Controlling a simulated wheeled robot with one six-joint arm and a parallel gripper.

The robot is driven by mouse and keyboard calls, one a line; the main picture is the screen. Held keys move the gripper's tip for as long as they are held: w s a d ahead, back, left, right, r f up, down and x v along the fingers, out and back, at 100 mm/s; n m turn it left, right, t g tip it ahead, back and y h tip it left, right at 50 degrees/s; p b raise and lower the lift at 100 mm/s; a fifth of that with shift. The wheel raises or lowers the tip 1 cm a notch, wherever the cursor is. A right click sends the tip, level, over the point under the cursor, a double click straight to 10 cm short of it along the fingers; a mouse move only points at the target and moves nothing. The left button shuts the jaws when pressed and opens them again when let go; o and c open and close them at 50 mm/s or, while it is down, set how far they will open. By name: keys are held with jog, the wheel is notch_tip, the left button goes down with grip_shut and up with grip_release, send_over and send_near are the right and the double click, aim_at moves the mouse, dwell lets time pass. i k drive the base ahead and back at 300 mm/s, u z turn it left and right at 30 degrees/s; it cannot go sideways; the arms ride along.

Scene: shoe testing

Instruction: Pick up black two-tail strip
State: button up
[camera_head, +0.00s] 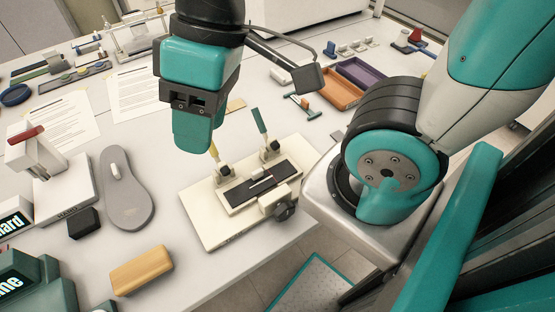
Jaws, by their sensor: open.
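A flat black strip (239,194) lies on the raised bed of the cream test fixture (208,228), near the table's front edge. A small white piece lies across its middle. I cannot tell for sure that it is the two-tail strip, as its tails do not show clearly. My gripper (193,143) is open and points down, in the picture up and left of the fixture. It looks apart from the strip. Its far finger is mostly hidden, and the space between the fingers cannot be seen.
The fixture has two upright levers, one teal-tipped (259,121), and a dark knob (285,210). A grey sole (125,196), a black block (83,223) and a yellow block (142,270) lie to the left. Orange (331,91) and purple (361,74) trays stand behind.

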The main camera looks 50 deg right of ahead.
aim_at(261, 182)
jog(key=z, duration=2.6)
jog(key=k, duration=0.85)
jog(key=u, duration=1.55)
